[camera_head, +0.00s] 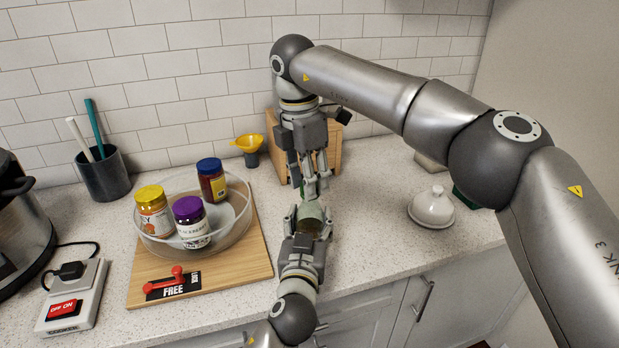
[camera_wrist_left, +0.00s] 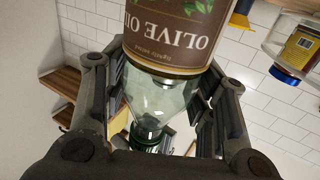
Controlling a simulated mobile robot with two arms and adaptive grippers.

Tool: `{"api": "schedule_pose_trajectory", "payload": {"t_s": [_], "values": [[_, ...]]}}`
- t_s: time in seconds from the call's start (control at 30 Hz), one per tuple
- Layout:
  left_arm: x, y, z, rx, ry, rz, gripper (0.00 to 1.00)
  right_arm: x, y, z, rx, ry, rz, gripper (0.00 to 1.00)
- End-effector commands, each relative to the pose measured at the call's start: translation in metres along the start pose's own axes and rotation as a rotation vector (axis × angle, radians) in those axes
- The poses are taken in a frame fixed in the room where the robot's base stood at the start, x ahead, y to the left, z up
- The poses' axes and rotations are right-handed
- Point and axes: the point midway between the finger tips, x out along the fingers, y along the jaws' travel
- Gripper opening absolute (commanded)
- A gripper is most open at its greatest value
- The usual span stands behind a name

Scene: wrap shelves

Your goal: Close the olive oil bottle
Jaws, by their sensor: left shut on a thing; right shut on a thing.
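The olive oil bottle (camera_head: 311,211) is a clear greenish bottle with a brown label, which fills the top of the left wrist view (camera_wrist_left: 165,45). My left gripper (camera_head: 308,222) is shut around its body, above the counter. In the left wrist view the shoulder narrows to a neck with a dark green part, probably the cap (camera_wrist_left: 148,138), at its end. My right gripper (camera_head: 309,178) points down from above, with its fingers closed at the bottle's neck end. Its fingers hide most of what they hold, likely the cap; I cannot tell how far it is seated.
A wooden board (camera_head: 190,280) holds a clear bowl (camera_head: 240,222) with several jars, left of my grippers. A white lidded dish (camera_head: 432,207) sits right, with clear counter between.

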Motion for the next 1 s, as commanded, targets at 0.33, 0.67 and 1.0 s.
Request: {"api": "schedule_pose_trajectory", "payload": {"t_s": [0.33,0.67,1.0], "values": [[-0.0003,0.0006,0.0006,0.002,-0.001,0.001,0.0,-0.0001,0.0019,0.0008,0.659,0.016,-0.067,0.25],[-0.0004,0.0008,0.0007,0.002,-0.001,0.002,0.0,0.0015,0.0014,0.0009,1.223,0.019,-0.128,0.25],[-0.0003,0.0007,0.0009,0.002,-0.001,0.001,0.0,0.0012,0.002,0.0016,1.407,0.031,-0.148,0.25]]}}
